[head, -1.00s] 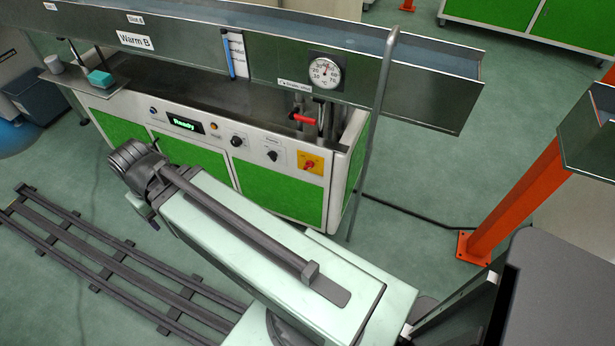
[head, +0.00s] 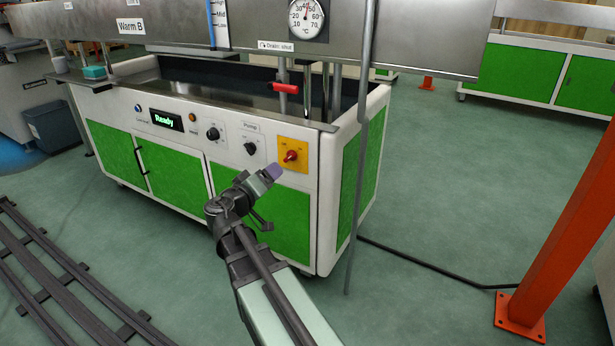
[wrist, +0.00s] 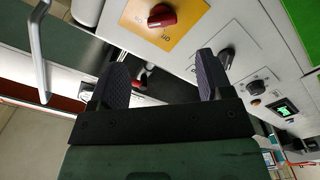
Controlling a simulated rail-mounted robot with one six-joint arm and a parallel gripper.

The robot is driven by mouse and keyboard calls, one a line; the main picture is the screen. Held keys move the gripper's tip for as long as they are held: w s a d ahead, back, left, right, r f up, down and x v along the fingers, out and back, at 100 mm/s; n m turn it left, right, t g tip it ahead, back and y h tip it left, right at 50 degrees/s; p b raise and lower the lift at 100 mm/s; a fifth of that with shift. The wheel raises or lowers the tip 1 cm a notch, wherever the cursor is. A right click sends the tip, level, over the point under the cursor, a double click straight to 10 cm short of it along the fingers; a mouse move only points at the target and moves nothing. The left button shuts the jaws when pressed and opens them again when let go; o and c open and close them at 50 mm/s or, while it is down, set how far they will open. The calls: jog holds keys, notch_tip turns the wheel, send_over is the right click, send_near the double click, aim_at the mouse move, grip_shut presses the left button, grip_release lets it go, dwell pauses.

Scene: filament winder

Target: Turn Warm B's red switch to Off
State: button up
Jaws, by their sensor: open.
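The red switch (head: 290,156) sits on a yellow plate (head: 300,146) at the right end of the control panel of the machine labelled Warm B (head: 131,26). In the wrist view the red switch (wrist: 162,16) and its yellow plate (wrist: 178,38) show at the top. I cannot read which position the knob points to. My gripper (head: 272,173) is just below and left of the switch in the head view, apart from it. In the wrist view my gripper's two dark fingers (wrist: 163,82) stand apart with nothing between them; the switch lies beyond them.
Left of the switch are two black knobs (head: 250,148), (head: 213,133) and a green display reading Ready (head: 166,121). A red-handled drain valve (head: 286,88) sits above the switch. Floor to the right is open around an orange post (head: 555,220).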

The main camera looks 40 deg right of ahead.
aim_at(288, 159)
jog(key=x, duration=1)
jog(key=shift+w+d, duration=0.25)
jog(key=shift+w, duration=0.05)
jog(key=c, duration=0.9)
